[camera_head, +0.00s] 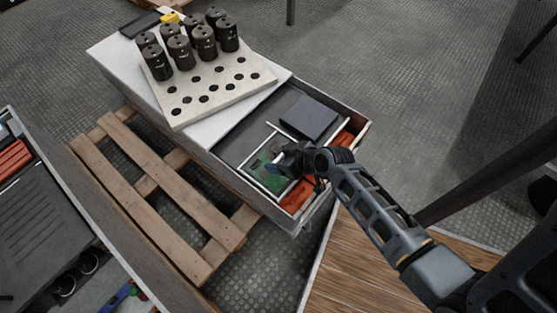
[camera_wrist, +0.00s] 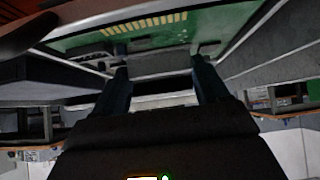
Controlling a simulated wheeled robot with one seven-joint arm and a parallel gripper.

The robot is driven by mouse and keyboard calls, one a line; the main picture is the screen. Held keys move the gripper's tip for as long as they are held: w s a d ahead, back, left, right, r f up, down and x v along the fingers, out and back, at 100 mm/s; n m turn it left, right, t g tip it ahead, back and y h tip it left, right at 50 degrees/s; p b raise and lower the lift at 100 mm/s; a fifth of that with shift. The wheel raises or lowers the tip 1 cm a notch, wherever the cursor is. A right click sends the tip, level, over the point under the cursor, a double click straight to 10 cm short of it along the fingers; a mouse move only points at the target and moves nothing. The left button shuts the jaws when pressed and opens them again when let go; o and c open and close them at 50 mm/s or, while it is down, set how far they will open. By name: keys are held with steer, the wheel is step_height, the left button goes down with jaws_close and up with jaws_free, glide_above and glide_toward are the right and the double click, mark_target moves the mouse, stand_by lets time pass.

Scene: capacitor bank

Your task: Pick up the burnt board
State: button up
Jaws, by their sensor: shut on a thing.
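The burnt board is a green circuit board (camera_head: 267,176) in the front compartment of the open drawer (camera_head: 233,149). Part of it is hidden under my gripper (camera_head: 288,172) in the head view. In the wrist view the board (camera_wrist: 200,28) spans the top, with a row of gold contacts along it. My gripper (camera_wrist: 160,72) is shut on the board's near edge, a finger on each side of the view. I cannot tell whether the board is lifted clear of the drawer floor.
A dark flat box (camera_head: 309,117) and orange-red items (camera_head: 299,195) lie in the drawer beside the board. Thin white dividers and drawer walls stand close around it. A pale perforated block (camera_head: 218,90) with several black capacitors (camera_head: 203,41) sits on the cabinet top. A wooden pallet (camera_head: 160,190) lies left.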

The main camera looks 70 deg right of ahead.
steer(key=shift+r, duration=0.15)
steer(key=shift+r+p, duration=0.35)
steer(key=shift+r, duration=0.25)
step_height(320, 180, up, 3)
steer(key=shift+r+p, duration=0.1)
steer(key=shift+p, duration=0.5)
steer(key=s+d+r+p, duration=0.1)
steer(key=s+d+r, duration=0.5)
steer(key=s, duration=0.3)
steer(key=shift+s+d+r, duration=0.2)
steer(key=shift+s+d, duration=0.05)
steer(key=shift+s, duration=0.1)
